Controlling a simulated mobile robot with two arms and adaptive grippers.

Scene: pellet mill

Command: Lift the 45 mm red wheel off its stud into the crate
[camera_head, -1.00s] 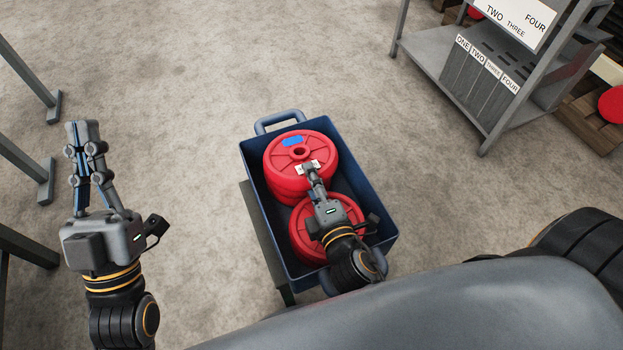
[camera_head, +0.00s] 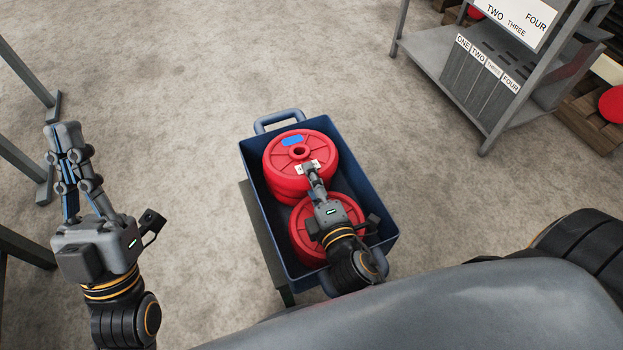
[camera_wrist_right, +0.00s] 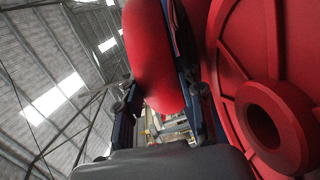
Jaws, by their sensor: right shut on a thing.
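The blue crate (camera_head: 364,150) holds red wheels. The upper red wheel (camera_head: 326,152), with a blue patch and a white label on its face, lies towards the far end. Another red wheel (camera_head: 300,228) lies at the near end, partly hidden under my right gripper. My right gripper (camera_head: 312,172) is shut on the rim of the upper wheel by the white label. In the right wrist view the held red rim (camera_wrist_right: 152,55) is between the fingers, and a red wheel face with a round hub (camera_wrist_right: 275,125) fills the right side. My left gripper (camera_head: 64,150) is empty, its fingertips together, away from the crate.
A grey shelf rack (camera_head: 480,70) with numbered slots stands at the upper right. A red round thing (camera_head: 612,104) is at the right edge on wooden pallets. Grey frame legs (camera_head: 28,75) stand at the left. The floor between is clear.

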